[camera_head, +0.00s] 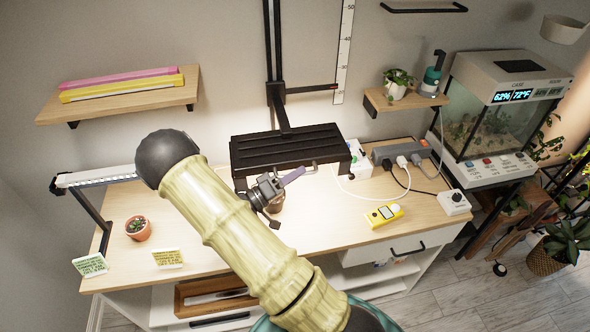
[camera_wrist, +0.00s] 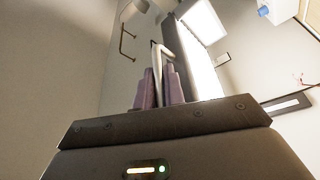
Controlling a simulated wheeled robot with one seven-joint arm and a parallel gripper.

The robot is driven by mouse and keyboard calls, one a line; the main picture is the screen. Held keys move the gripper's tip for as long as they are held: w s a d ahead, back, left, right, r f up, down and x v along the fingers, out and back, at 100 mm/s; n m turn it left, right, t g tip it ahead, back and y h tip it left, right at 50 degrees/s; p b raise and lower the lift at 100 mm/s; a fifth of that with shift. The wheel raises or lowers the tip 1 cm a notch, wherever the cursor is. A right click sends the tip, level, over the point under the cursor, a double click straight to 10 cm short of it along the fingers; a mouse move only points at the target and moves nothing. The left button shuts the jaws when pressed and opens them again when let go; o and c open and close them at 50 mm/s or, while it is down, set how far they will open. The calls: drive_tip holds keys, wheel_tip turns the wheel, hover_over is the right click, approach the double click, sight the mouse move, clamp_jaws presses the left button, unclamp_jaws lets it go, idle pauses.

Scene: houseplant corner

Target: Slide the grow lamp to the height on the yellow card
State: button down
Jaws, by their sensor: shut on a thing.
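The grow lamp (camera_head: 287,148) is a black ribbed panel on a vertical black rail (camera_head: 273,45) against the wall. Its bright underside shows in the wrist view (camera_wrist: 200,50). A pointer (camera_head: 312,88) from its carriage reaches the lower part of a white height scale (camera_head: 344,50). My gripper (camera_head: 292,176) is at the lamp's front edge, its purple fingers (camera_wrist: 157,90) shut on the lamp's thin bar handle (camera_wrist: 163,50). The yellow card (camera_head: 168,258) stands at the table's front left; its writing is too small to read. A greener card (camera_head: 90,265) stands left of it.
A small potted cactus (camera_head: 138,228) and a white strip lamp (camera_head: 100,177) are at the left. A yellow meter (camera_head: 384,214), a power strip (camera_head: 400,151) and cables lie at the right. Shelves (camera_head: 120,95) flank the rail. The wall above the lamp is clear.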

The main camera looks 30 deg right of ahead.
wheel_tip(320, 180, down, 5)
drive_tip(key=shift+s+f+b, duration=0.1)
drive_tip(key=shift+f+b, duration=0.05)
drive_tip(key=shift+b, duration=0.95)
drive_tip(key=shift+f, duration=0.1)
drive_tip(key=c, duration=1.5)
unclamp_jaws()
drive_tip(key=b+v, duration=0.4)
drive_tip(key=v, duration=1.3)
drive_tip(key=shift+a, duration=0.25)
